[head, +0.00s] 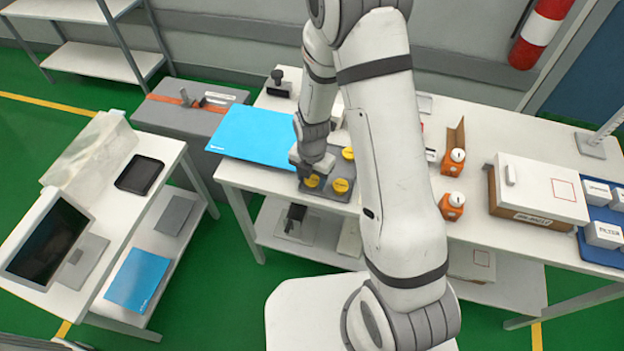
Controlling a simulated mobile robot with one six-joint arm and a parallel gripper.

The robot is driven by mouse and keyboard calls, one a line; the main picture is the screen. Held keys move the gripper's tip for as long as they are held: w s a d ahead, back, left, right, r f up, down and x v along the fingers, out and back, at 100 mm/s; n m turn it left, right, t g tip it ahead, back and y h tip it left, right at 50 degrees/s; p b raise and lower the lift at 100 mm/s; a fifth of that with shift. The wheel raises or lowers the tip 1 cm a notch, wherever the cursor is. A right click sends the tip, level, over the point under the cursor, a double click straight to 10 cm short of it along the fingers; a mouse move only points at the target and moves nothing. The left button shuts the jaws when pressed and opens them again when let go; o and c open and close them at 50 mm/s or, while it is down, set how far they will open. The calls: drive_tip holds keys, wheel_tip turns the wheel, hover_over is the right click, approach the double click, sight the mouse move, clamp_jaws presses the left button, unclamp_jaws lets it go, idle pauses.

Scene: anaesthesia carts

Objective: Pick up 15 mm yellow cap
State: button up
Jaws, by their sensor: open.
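Three yellow caps show on a grey tray (325,193) near the front edge of the white table. One cap (312,181) is at the front left, one cap (341,185) is to its right, and one cap (348,153) is farther back. Their sizes cannot be read, so I cannot tell which is the 15 mm one. My gripper (309,174) is open, right at the front-left cap. The gripper partly covers the tray, and I cannot tell whether it touches the cap. My arm hides part of the table behind and to the right.
A blue sheet (255,135) lies left of the tray. Two orange items with white tops (453,200) stand right of my arm, near a white box (540,188) and a blue tray (592,249). A side cart with a monitor (48,238) stands at the left.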

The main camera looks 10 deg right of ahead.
drive_tip(key=shift+c, duration=0.3)
drive_tip(key=c, duration=0.7)
drive_tip(key=shift+o, duration=0.2)
drive_tip(key=shift+r, duration=0.15)
